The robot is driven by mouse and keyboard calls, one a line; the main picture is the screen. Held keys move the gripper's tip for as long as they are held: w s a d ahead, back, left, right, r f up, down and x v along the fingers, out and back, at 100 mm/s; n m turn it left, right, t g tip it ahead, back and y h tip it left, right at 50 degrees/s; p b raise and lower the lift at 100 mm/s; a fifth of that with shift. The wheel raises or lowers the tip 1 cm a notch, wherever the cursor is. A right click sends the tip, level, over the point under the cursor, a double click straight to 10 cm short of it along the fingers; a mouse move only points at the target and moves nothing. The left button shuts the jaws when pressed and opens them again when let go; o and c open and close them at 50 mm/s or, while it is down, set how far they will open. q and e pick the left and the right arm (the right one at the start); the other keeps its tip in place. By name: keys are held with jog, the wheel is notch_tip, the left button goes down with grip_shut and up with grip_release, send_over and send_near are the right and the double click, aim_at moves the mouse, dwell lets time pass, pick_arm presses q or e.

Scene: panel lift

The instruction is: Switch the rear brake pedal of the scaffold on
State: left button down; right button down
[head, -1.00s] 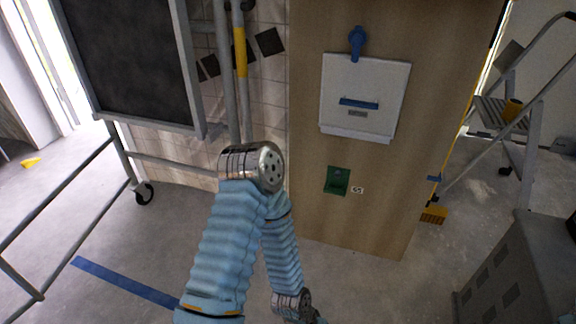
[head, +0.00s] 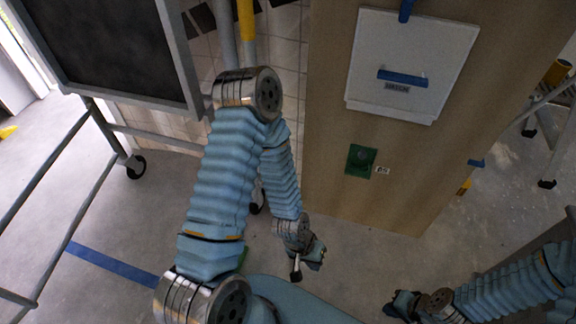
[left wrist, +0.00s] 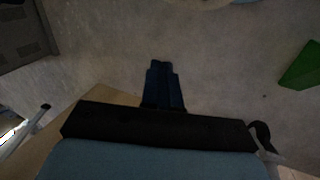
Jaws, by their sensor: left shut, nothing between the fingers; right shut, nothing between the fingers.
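The scaffold (head: 106,127) is a grey tube frame on casters at the left of the head view. One black caster (head: 135,166) shows at a leg; another (head: 257,201) is partly behind my left arm. I cannot make out the rear brake pedal. A green piece (head: 243,259) shows beside my left arm, and a green block (left wrist: 302,66) lies at the right of the left wrist view; I cannot tell what they are. My left gripper (head: 297,277) is shut and empty, low over the floor; its fingers show in the left wrist view (left wrist: 162,68). My right gripper (head: 392,306) is shut and empty.
A wooden wall (head: 335,185) carries a white panel (head: 410,62) with a blue handle and a green box (head: 361,160). A dark board (head: 110,50) hangs above the scaffold tubes. Blue tape (head: 110,265) marks the floor. A stepladder (head: 548,140) stands at far right.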

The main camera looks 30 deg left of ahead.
pick_arm(q)
jog(key=w+a+r+t+y+b, duration=0.1)
jog(key=w+a+r, duration=0.4)
jog(key=w+a, duration=0.15)
jog(key=w+a+r+t+y, duration=0.1)
jog(key=w+a+r, duration=0.4)
jog(key=w, duration=0.3)
jog(key=w+a+r+y, duration=0.2)
jog(key=w+a+r, duration=0.1)
jog(key=a+r, duration=0.6)
notch_tip(320, 180, up, 3)
jog(key=shift+n+t+b, duration=0.3)
jog(key=shift+n+b, duration=0.1)
jog(key=shift+w+f, duration=0.1)
jog(key=x, duration=0.4)
jog(key=b+x, duration=0.1)
jog(key=x, duration=0.4)
jog(key=s+x, duration=0.1)
jog(key=x, duration=0.3)
jog(key=shift+w+d+f+b, duration=0.15)
jog(key=shift+f+b, duration=0.2)
jog(key=shift+f, duration=0.2)
jog(key=shift+d+f, duration=0.1)
